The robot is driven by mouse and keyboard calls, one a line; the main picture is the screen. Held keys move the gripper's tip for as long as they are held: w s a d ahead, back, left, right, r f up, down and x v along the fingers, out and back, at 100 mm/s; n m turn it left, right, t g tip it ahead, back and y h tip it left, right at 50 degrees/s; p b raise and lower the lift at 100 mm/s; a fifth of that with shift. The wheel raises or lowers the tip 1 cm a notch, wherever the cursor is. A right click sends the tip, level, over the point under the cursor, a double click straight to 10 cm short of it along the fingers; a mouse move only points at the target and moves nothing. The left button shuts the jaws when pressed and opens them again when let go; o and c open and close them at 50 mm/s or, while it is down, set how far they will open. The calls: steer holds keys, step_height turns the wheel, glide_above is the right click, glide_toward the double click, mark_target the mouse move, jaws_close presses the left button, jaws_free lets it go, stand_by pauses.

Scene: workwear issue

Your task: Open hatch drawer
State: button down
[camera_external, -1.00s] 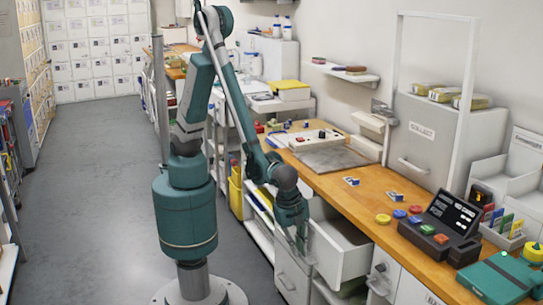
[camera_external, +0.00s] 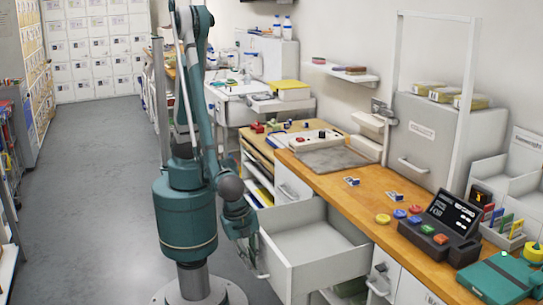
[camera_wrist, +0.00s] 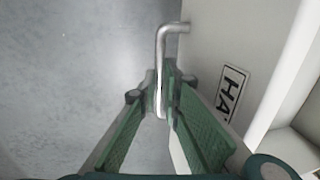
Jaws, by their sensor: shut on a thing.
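The hatch drawer (camera_external: 322,236) is a white drawer under the wooden counter, pulled well out toward my base in the outside view. Its inside looks empty where it shows. Its front (camera_wrist: 208,50) shows in the wrist view with a label reading "HA", the rest cut off. A bent metal handle (camera_wrist: 162,50) stands out from that front. My gripper (camera_wrist: 163,97) is shut on the handle, with the green fingers on either side of the bar. In the outside view my gripper (camera_external: 254,262) is at the drawer's front, low and left.
The wooden counter (camera_external: 290,160) above holds a control box, coloured buttons (camera_external: 400,214), a dark terminal (camera_external: 450,215) and a green case (camera_external: 497,278). A grey cabinet marked with a label (camera_external: 425,140) stands behind. Grey floor (camera_external: 85,200) is clear at the left.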

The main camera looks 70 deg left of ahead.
steer(key=shift+s, duration=0.25)
steer(key=c, duration=2.8)
jaws_free()
steer(key=shift+r, duration=0.15)
steer(key=shift+s+r, duration=0.35)
steer(key=shift+r, duration=1.55)
steer(key=shift+s+r, duration=0.4)
steer(key=shift+r, duration=1.55)
steer(key=shift+s+r, duration=0.35)
steer(key=shift+r, duration=1.55)
steer(key=shift+a, duration=0.1)
